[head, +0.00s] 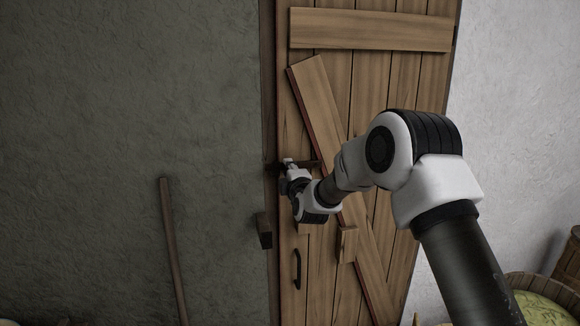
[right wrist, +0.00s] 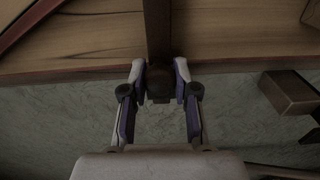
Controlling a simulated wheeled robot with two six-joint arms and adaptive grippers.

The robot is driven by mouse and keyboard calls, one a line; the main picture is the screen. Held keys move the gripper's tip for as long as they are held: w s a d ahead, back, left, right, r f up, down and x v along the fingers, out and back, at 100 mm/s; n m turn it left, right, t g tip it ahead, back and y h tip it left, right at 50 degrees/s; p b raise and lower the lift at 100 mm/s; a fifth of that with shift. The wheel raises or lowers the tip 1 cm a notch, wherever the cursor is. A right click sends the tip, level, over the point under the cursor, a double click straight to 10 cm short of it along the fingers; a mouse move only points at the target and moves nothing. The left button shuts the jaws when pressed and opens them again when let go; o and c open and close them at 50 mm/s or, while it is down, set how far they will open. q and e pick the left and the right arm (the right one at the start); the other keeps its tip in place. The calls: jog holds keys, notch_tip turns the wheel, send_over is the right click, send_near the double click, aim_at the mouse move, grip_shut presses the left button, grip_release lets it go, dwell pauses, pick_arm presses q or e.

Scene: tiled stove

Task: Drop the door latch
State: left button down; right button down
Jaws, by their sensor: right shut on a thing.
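The plank door (head: 375,85) with its diagonal brace fills the middle of the head view and looks closed. The dark latch bar (head: 308,163) lies about level across the door's left edge, partly hidden by my gripper. In the right wrist view the latch bar (right wrist: 158,35) runs down from the top, and its end sits between my fingers. My right gripper (head: 287,168) is shut on the latch bar near the door's left edge; it also shows in the right wrist view (right wrist: 160,82). A dark catch block (head: 264,230) stands on the door frame below the gripper. My left gripper is not in view.
A black pull handle (head: 297,268) and a small wooden block (head: 347,243) sit on the door below my right arm. A wooden pole (head: 172,245) leans on the grey wall at left. A basket (head: 545,288) with something green stands at bottom right.

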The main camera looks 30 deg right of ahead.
jog(key=shift+f+n, duration=0.3)
jog(key=c, duration=0.9)
grip_release()
jog(key=v, duration=1.2)
jog(key=shift+f, duration=0.1)
